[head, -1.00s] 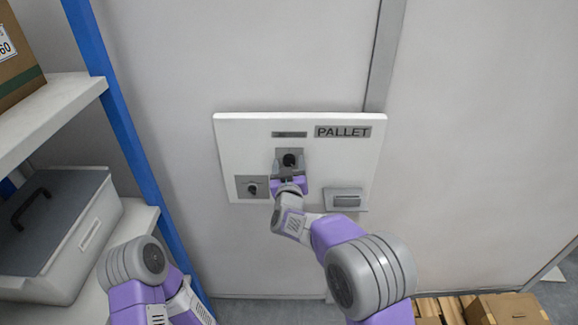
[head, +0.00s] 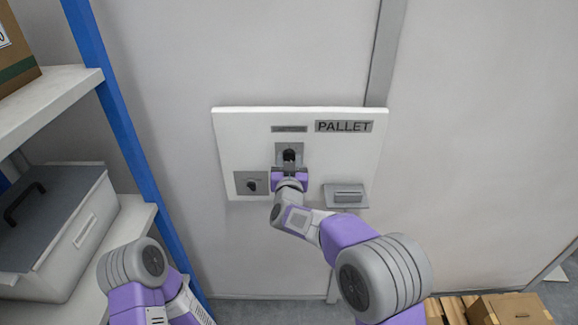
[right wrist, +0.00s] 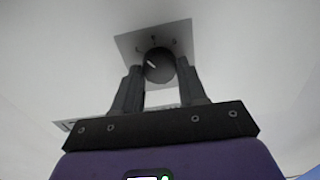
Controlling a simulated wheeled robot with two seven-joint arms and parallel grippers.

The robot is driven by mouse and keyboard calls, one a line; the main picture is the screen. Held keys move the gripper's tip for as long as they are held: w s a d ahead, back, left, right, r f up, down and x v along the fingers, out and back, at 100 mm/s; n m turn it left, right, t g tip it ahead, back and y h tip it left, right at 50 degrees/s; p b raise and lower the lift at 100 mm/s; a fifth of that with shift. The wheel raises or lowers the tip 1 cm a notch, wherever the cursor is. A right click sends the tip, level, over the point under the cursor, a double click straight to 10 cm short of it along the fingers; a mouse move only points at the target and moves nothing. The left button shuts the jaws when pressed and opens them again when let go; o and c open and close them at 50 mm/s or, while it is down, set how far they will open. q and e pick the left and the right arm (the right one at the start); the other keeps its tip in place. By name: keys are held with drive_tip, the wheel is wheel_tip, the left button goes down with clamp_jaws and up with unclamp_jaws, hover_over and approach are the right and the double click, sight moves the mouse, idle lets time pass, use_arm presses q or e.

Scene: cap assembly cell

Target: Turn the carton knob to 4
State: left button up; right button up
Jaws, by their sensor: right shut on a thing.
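A white panel (head: 231,135) on the wall bears a black knob (head: 289,154) on a grey plate at its upper middle. The knob also shows in the right wrist view (right wrist: 159,66), with a white pointer mark toward its upper left. My right gripper (head: 289,165) is at this knob from below, its two fingers (right wrist: 159,72) on either side of it, shut on it. The label above the knob is too small to read, and so are the dial marks. My left arm shows at the lower left, but its gripper is out of view.
A second, smaller knob (head: 251,185) sits on a grey plate at the panel's lower left. A grey slotted fitting (head: 345,195) is at the lower right, under a "PALLET" sign (head: 344,126). A blue-post shelf with a grey case (head: 75,240) stands left. A carton (head: 512,308) lies lower right.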

drive_tip(key=m+b, duration=0.2)
drive_tip(key=m, duration=0.1)
drive_tip(key=shift+d+f+b, duration=0.1)
drive_tip(key=shift+f+b, duration=0.05)
drive_tip(key=shift+b, duration=0.2)
drive_tip(key=shift+m+b, duration=0.95)
drive_tip(key=shift+m, duration=0.65)
drive_tip(key=o, duration=1.1)
drive_tip(key=shift+c, duration=0.2)
drive_tip(key=s, duration=0.7)
drive_tip(key=shift+s, duration=0.3)
